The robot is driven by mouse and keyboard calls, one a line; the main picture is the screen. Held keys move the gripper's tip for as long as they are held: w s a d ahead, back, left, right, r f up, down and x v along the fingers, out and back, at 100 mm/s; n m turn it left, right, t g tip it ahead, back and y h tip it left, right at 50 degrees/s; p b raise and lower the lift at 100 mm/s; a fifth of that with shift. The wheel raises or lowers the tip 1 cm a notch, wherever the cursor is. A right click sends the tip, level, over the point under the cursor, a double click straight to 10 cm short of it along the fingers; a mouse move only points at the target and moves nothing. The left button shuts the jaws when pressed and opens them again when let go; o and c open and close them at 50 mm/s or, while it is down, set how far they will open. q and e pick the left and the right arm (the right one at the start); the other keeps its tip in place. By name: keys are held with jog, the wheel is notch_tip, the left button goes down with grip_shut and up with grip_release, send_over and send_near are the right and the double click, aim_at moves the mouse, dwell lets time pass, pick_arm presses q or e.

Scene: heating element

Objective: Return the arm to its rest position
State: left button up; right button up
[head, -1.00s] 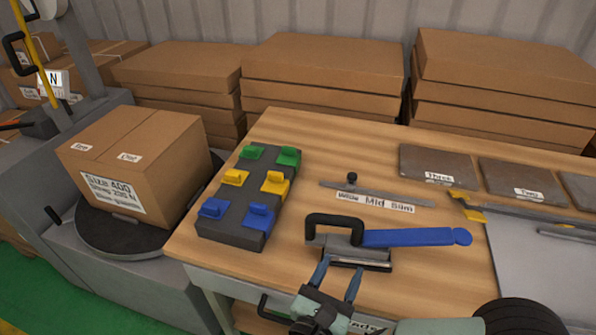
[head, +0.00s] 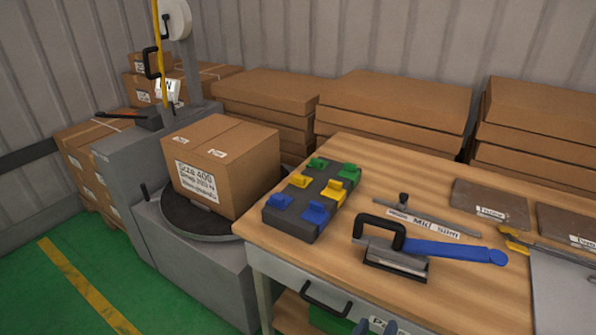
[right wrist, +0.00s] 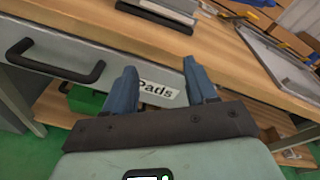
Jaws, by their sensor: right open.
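My right gripper (right wrist: 157,72) is open in the right wrist view, its two blue fingers spread with nothing between them. It is in front of the table's drawer front (right wrist: 60,62), near the label "Pads" (right wrist: 158,92). In the head view only the fingertips of my right gripper (head: 376,326) show at the bottom edge, below the tabletop. The rest of the right arm is out of the picture. My left gripper is in neither view.
On the wooden table (head: 350,260) lie a blue-handled tool (head: 440,250), a dark block with coloured clips (head: 292,222) and flat plates (head: 490,203). A black drawer handle (head: 326,303) juts forward. A cardboard box (head: 222,165) sits on a round turntable at left.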

notch_tip(320, 180, down, 22)
jog(key=n+g+y, duration=0.4)
jog(key=n+y, duration=0.3)
jog(key=n, duration=0.9)
jog(key=s+f+n+g+y, duration=0.4)
jog(key=s+f+n+g, duration=0.4)
jog(key=s+f+n, duration=0.85)
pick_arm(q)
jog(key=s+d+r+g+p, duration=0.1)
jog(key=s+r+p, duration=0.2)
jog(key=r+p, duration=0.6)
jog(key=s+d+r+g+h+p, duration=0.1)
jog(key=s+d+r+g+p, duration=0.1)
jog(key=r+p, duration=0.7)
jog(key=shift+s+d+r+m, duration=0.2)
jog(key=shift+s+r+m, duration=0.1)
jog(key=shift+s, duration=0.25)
pick_arm(e)
jog(key=s+a+r+g, duration=0.1)
jog(key=s+r, duration=0.2)
jog(key=r, duration=0.6)
jog(key=s+a+r+g+y, duration=0.1)
jog(key=s+a+r, duration=0.1)
jog(key=r, duration=0.7)
jog(key=shift+s+a+m+g, duration=0.2)
jog(key=shift+s+m+g, duration=0.2)
jog(key=shift+s, duration=0.45)
jog(key=shift+r, duration=0.1)
